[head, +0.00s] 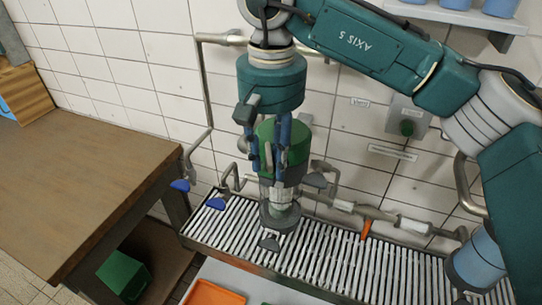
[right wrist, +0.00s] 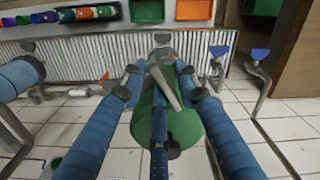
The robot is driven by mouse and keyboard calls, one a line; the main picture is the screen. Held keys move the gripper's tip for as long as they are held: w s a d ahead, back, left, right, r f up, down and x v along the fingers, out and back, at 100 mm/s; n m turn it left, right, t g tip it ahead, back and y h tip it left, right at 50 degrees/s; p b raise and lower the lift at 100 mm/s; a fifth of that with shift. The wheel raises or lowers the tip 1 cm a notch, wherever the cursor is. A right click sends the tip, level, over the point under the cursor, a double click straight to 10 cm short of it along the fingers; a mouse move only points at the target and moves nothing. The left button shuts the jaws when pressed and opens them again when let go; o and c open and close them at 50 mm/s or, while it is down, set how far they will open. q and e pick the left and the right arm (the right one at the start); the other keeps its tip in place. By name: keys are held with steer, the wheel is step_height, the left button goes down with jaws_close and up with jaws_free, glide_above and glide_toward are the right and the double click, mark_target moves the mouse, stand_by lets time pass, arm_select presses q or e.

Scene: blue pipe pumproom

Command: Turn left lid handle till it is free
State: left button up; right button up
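A vessel with a green upper body (head: 298,142) and a clear lower part (head: 283,197) stands over the slatted grating. My right gripper (head: 270,160) comes down over it from above, its straight blue fingers around the green body. In the right wrist view the green body (right wrist: 185,145) lies between the spread fingers of the gripper (right wrist: 157,85). A grey bar-like handle (right wrist: 165,85) shows between the fingertips. The fingers look open; contact with the handle cannot be made out. Which lid handle is the left one is unclear. My left gripper is not in view.
A brown table (head: 85,185) stands at the left. Wall pipes and blue-handled valves (head: 180,185) are beside the grating (head: 350,262). An orange tray (head: 213,294) is at the front. A shelf (head: 465,14) is at upper right.

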steer(key=shift+w+r, duration=0.1)
steer(key=shift+r, duration=0.15)
step_height(320, 180, up, 8)
steer(key=shift+f, duration=0.25)
stand_by(0.4)
